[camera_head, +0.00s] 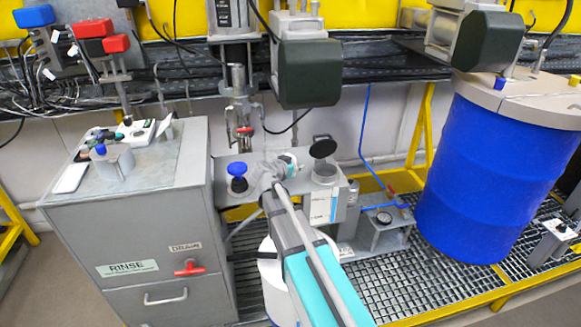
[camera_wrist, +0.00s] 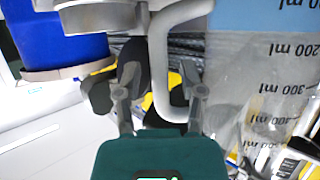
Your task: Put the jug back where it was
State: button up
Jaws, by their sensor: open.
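I cannot tell what the jug's base rests on.
A blue-capped bottle (camera_head: 237,180) stands left of my gripper. A container with its black lid open (camera_head: 323,148) stands to the right. The grey cabinet (camera_head: 140,215) carries a holder (camera_head: 113,163) and small items. A blue drum (camera_head: 490,170) stands far right, and motors (camera_head: 308,72) hang overhead.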

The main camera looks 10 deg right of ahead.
jog(key=shift+r, duration=0.15)
jog(key=p+v, duration=0.4)
jog(key=v, duration=0.8)
jog(key=shift+p, duration=0.35)
jog(key=s+d+f+n+g+y, duration=0.2)
jog(key=s+f+n+g+y, duration=0.2)
jog(key=s, duration=0.5)
jog(key=s+d+f+n+g+y, duration=0.2)
jog(key=s+f+n+g+y, duration=0.3)
jog(key=s+f, duration=0.2)
jog(key=s, duration=0.2)
jog(key=shift+s+d+f+g+y, duration=0.2)
jog(key=shift+s+f+g+y, duration=0.1)
jog(key=shift+s, duration=0.05)
